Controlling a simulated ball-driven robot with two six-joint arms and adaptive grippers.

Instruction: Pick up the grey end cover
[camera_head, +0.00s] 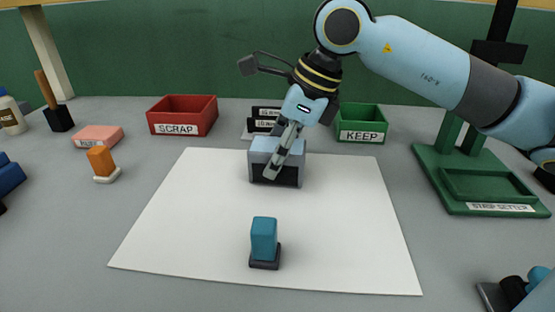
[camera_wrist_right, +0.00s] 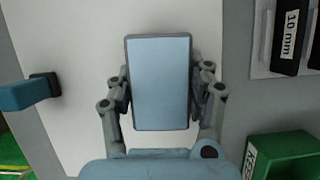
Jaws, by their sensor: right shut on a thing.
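The grey end cover (camera_head: 262,147) is a box-like piece with a pale blue-grey top and a dark front, at the back middle of the white sheet. In the wrist view it shows as a pale rectangle with a grey rim (camera_wrist_right: 159,82). My right gripper (camera_head: 272,172) comes down over it from the upper right. In the wrist view the fingers of the right gripper (camera_wrist_right: 160,90) are shut on its two long sides. I cannot tell whether its underside touches the sheet. My left gripper is not in view.
A teal block on a dark base (camera_head: 264,240) stands on the white sheet (camera_head: 180,230) in front. Behind are a red SCRAP bin (camera_head: 182,115), labelled dark pieces (camera_head: 265,113) and a green KEEP bin (camera_head: 362,123). A green strip setter (camera_head: 480,180) stands right. The sheet's sides are clear.

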